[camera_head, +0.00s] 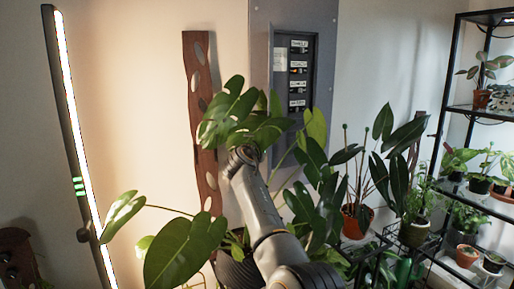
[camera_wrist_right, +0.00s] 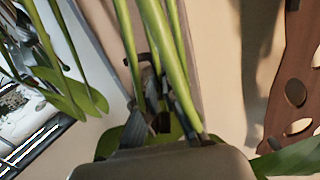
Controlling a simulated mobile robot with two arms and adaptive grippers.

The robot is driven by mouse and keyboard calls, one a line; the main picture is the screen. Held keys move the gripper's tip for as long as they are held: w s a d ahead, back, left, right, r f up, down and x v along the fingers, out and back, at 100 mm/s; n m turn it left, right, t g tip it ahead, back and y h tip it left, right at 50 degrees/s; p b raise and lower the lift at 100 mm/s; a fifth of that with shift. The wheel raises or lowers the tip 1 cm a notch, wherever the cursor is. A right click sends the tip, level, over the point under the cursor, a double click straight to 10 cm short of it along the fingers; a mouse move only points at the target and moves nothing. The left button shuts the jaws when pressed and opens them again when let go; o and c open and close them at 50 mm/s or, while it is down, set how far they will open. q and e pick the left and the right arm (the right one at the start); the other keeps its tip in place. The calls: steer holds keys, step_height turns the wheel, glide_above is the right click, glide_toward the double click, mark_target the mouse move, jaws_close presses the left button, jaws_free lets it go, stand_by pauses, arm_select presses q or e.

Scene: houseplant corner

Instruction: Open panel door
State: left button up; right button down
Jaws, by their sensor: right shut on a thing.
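The grey electrical panel (camera_head: 328,45) is on the wall in the upper middle of the head view. Its inside shows labelled breakers (camera_head: 298,72), so the panel door (camera_head: 271,55) is not covering them; it looks swung out at the left side. My right gripper (camera_wrist_right: 160,118) shows in the wrist view, shut behind green stems (camera_wrist_right: 172,60). A dark bracket-like piece lies between its fingers, apparently part of the door, but stems partly hide the grip. In the head view, leaves (camera_head: 238,110) hide this gripper's fingers. My left gripper is not in view.
A large potted plant spreads leaves (camera_head: 180,252) around my right arm. A brown wooden plank with holes (camera_head: 200,120) hangs left of the panel. A lit lamp bar (camera_head: 75,140) leans at left. A black shelf (camera_head: 448,95) with pots stands at right.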

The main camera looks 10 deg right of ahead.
steer(key=shift+w+a+r+m+h, duration=0.2)
steer(key=shift+a+m+h, duration=0.1)
steer(key=shift+h, duration=0.1)
steer(key=shift+g, duration=0.3)
steer(key=shift+d, duration=0.1)
steer(key=c, duration=1.5)
jaws_free()
steer(key=shift+d+f, duration=0.1)
steer(key=shift+f, duration=0.05)
